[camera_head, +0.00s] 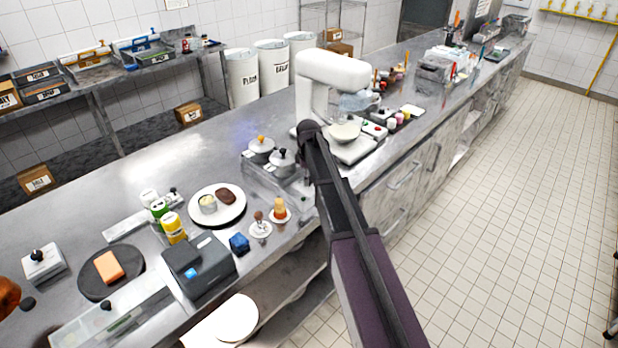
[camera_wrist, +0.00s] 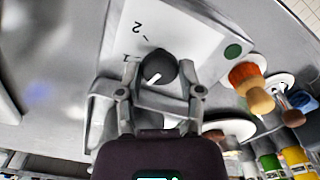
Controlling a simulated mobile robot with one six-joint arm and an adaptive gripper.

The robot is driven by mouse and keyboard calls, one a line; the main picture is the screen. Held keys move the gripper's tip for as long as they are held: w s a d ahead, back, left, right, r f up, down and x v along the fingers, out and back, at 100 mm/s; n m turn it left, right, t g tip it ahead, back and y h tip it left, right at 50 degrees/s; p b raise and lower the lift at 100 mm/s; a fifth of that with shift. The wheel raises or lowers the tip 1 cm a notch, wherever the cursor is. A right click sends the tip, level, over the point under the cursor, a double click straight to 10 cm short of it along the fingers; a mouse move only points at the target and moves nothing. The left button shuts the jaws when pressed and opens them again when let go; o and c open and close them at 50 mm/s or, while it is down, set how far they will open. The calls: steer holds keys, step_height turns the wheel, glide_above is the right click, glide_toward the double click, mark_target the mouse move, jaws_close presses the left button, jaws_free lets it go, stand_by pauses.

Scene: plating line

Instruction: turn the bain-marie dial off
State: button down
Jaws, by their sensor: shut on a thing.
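The bain-marie (camera_head: 262,180) stands on the steel counter, with two lidded pots in it. Its dial (camera_wrist: 158,68) is a black knob with a white pointer mark, seen in the wrist view on a pale panel (camera_wrist: 185,33) with printed figures, among them a 2. The white mark lies on the knob's lower left side in that picture. My gripper (camera_wrist: 159,88) has its fingers either side of the dial and is shut on it. In the head view my arm hides the dial, and the fingertips are hard to make out.
A green round spot (camera_wrist: 233,51) is on the panel. A pastry brush (camera_wrist: 251,87) stands close to its right in the wrist view. A white stand mixer (camera_head: 335,70) is behind my arm. A plate (camera_head: 217,205) and a black device (camera_head: 198,265) are nearer on the counter.

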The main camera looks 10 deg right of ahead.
steer(key=shift+d+n, duration=0.1)
steer(key=shift+n, duration=1.6)
steer(key=shift+w, duration=0.1)
steer(key=shift+c, duration=1.3)
jaws_free()
